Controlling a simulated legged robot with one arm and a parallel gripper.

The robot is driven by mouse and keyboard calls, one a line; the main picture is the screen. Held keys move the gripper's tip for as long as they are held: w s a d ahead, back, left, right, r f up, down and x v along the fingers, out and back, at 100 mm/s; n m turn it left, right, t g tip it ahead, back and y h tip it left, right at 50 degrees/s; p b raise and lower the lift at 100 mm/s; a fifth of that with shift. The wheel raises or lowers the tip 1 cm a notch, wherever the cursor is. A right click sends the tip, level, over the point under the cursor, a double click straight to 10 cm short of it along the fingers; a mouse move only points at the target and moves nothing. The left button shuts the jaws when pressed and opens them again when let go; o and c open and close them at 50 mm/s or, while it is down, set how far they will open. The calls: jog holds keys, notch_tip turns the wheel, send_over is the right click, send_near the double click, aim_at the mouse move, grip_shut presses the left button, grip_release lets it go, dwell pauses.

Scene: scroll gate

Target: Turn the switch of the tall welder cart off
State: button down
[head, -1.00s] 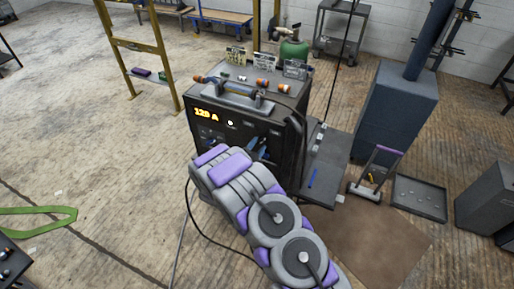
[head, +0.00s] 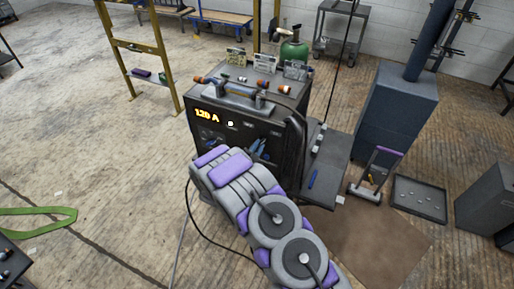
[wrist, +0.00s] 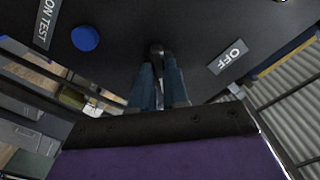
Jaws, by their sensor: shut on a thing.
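The tall welder cart (head: 232,125) stands in the middle of the head view, its front panel facing me with a lit "120 A" display. My gripper (head: 262,148) is at the front panel; most of it is hidden behind my arm in the head view. In the wrist view my gripper (wrist: 158,92) has its two blue fingers close together on the dark switch (wrist: 157,50) on the panel. An "OFF" label (wrist: 230,58) sits right of the switch, and an "ON TEST" label (wrist: 46,22) and a blue button (wrist: 85,38) sit left of it.
A blue-grey cabinet (head: 395,115) and a black tray (head: 419,196) stand further right. A yellow frame (head: 150,60) stands behind left. The floor at left is mostly open, with a green strap (head: 45,218).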

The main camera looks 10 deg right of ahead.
jog(key=shift+p, duration=0.3)
jog(key=shift+w+a+r+n+p, duration=0.1)
jog(key=shift+n+p, duration=2.05)
jog(key=shift+n, duration=1.8)
jog(key=shift+r+n+p, duration=0.1)
jog(key=shift+n+p, duration=2)
jog(key=shift+n, duration=1.85)
jog(key=c, duration=1.2)
grip_release()
jog(key=shift+a+f, duration=0.1)
jog(key=shift+f, duration=0.05)
jog(key=shift+o, duration=0.4)
